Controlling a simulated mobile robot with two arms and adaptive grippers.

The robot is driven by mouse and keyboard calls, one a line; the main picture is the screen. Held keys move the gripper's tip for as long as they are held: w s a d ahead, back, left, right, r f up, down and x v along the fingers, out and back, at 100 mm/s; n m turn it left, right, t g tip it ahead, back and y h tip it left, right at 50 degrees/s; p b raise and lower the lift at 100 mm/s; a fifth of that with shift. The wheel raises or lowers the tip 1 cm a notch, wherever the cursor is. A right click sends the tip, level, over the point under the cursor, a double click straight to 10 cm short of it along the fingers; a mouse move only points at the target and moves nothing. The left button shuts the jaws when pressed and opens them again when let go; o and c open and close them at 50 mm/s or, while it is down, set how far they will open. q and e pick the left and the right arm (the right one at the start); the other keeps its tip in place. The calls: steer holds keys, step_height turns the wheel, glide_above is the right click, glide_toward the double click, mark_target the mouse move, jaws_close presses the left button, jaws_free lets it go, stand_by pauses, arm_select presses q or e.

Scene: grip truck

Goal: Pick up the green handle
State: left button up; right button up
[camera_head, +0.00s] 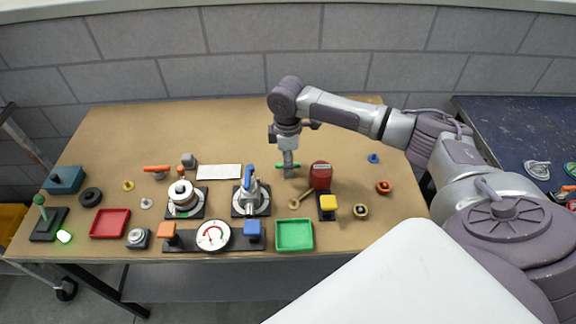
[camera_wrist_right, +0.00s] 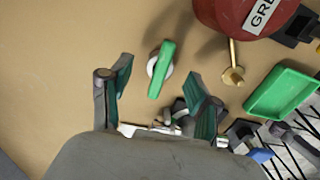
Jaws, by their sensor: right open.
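The green handle (camera_wrist_right: 161,69) is a short bar on a round white base, standing on the tan table. In the wrist view it lies slightly tilted, just beyond and between my right gripper's fingers (camera_wrist_right: 160,84), with space on both sides. In the head view my right gripper (camera_head: 288,172) points down over the handle and hides its middle; a green end (camera_head: 280,167) shows beside the fingers. My right gripper is open and empty. I cannot tell the exact height gap. My left gripper is not in view.
A red can (camera_head: 320,177) stands close to the right of the handle. A blue-handled lever device (camera_head: 250,197) stands to the front left. A green tray (camera_head: 294,235), a red tray (camera_head: 110,223) and a gauge (camera_head: 213,236) lie near the front edge. The table's back is clear.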

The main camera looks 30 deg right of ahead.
steer(key=shift+f, duration=0.95)
steer(key=shift+c, duration=0.4)
jaws_close()
steer(key=shift+r, duration=0.15)
